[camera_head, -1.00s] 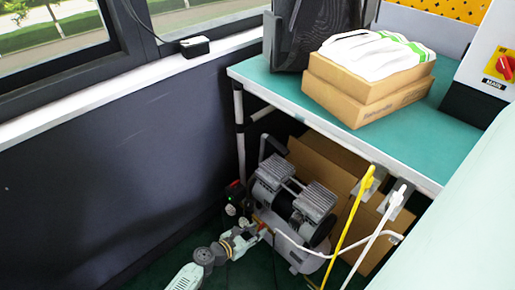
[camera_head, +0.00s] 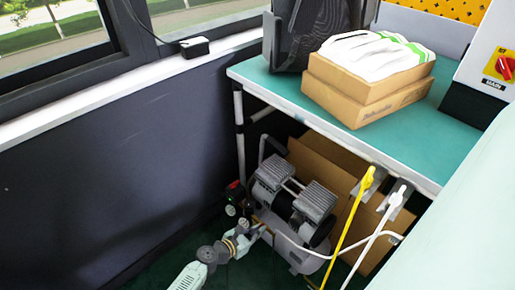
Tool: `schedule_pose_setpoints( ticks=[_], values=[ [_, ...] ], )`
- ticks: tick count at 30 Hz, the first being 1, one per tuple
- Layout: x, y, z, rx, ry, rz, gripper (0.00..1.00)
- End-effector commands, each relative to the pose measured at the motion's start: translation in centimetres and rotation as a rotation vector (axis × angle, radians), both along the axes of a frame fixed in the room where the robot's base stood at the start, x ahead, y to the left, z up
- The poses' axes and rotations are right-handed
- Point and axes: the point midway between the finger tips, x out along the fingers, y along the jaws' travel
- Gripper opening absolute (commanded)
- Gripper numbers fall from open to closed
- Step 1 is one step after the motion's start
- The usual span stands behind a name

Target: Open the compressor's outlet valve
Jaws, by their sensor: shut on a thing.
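The compressor (camera_head: 293,205) stands on the floor under the bench, with a grey twin-head motor and a light tank. My arm reaches in from the bottom, and my gripper (camera_head: 262,231) is at the compressor's left end. The gripper is shut on a small part there, which I take to be the outlet valve; the fingers and wrist hide most of it. The valve's handle angle is too small to tell. A dark fitting with a round gauge (camera_head: 231,210) sits just left of the motor, beside my gripper.
A green-topped bench (camera_head: 270,84) overhangs the compressor, and its metal leg (camera_head: 239,135) stands close behind my gripper. A cardboard box (camera_head: 330,170) stands behind. The floor left of my arm is clear.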

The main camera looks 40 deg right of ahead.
Motion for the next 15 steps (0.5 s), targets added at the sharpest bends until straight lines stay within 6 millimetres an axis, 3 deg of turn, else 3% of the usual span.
schedule_pose_setpoints(
  ticks=[15],
  values=[
    [0.01,0.03,-0.26,0.004,-0.046,-0.024,0.00]
  ],
)
